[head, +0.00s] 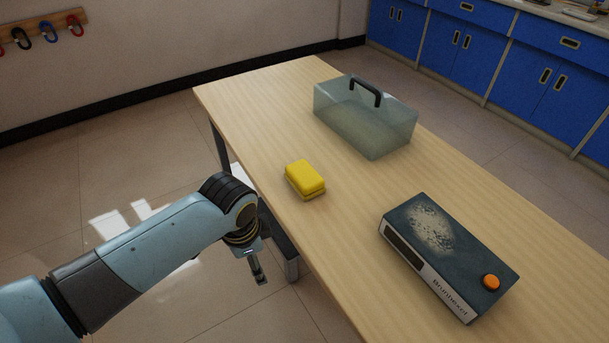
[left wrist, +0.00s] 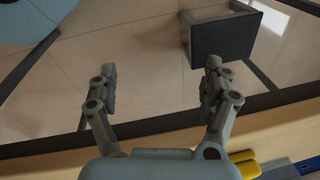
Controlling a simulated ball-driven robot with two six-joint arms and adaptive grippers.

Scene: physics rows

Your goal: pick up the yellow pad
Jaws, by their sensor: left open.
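The yellow pad (head: 306,177) lies on the wooden table near its left edge and looks like two stacked layers. My left gripper (head: 258,270) hangs beyond the table's left edge, in front of the pad and apart from it. In the left wrist view my left gripper (left wrist: 160,82) has its two fingers spread wide with nothing between them. Part of the yellow pad (left wrist: 245,164) shows at the lower right there, outside the fingers and partly cut off. My right gripper is not in view.
A clear box (head: 366,125) with a black handle stands behind the pad. A dark device (head: 437,250) with an orange button lies to the right. The table (head: 240,110) is bare around the pad. A dark rectangular thing (left wrist: 224,38) shows beyond the fingers in the left wrist view.

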